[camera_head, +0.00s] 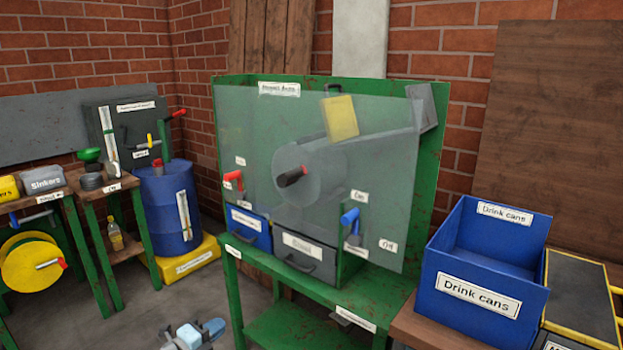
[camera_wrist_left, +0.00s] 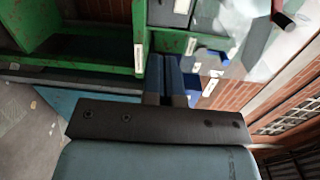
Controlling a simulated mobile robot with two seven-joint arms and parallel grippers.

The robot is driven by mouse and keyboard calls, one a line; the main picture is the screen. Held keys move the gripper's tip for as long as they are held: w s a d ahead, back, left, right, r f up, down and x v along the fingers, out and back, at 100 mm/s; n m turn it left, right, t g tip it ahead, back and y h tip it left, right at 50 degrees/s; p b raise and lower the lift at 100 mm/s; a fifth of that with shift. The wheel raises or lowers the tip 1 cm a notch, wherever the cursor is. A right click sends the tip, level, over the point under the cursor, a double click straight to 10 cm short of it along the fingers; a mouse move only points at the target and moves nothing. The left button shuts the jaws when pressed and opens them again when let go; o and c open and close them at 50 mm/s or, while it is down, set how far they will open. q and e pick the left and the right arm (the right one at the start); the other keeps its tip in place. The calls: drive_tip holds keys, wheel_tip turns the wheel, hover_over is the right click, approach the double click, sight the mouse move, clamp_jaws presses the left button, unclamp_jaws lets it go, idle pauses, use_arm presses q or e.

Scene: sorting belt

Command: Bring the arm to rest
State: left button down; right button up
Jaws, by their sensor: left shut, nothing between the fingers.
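My left gripper (camera_head: 208,330) shows at the bottom edge of the head view, in front of the green stand and over the grey floor. Most of its arm is out of frame. In the left wrist view its two dark blue fingers (camera_wrist_left: 166,78) are together with nothing between them. They point toward the green stand and touch nothing that I can make out. My right gripper is in neither view.
A green stand (camera_head: 235,305) carries a clear panel (camera_head: 240,150) with red, black and blue handles. A blue drink cans bin (camera_head: 450,300) stands right. A blue barrel (camera_head: 165,215) and tables stand left. Floor (camera_head: 130,315) at lower left is free.

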use_arm(q)
drive_tip(key=a, duration=0.4)
drive_tip(key=s+d+f+n+y, duration=0.15)
drive_tip(key=s+f+n, duration=0.3)
drive_tip(key=s, duration=0.45)
drive_tip(key=s+a+f+n+y, duration=0.1)
drive_tip(key=s+f+n+y, duration=0.15)
drive_tip(key=s+n, duration=0.55)
drive_tip(key=s+r+n+g+y, duration=0.15)
drive_tip(key=s+n+g, duration=0.35)
drive_tip(key=s, duration=1.6)
drive_tip(key=w+d+r+n+t, duration=0.25)
drive_tip(key=d+n, duration=0.35)
drive_tip(key=d, duration=0.3)
wheel_tip(320, 180, up, 17)
drive_tip(key=s+a+y+p, duration=0.1)
drive_tip(key=s+p, duration=0.1)
drive_tip(key=p, duration=2.5)
drive_tip(key=shift+s+a, duration=0.15)
drive_tip(key=shift+a, duration=0.15)
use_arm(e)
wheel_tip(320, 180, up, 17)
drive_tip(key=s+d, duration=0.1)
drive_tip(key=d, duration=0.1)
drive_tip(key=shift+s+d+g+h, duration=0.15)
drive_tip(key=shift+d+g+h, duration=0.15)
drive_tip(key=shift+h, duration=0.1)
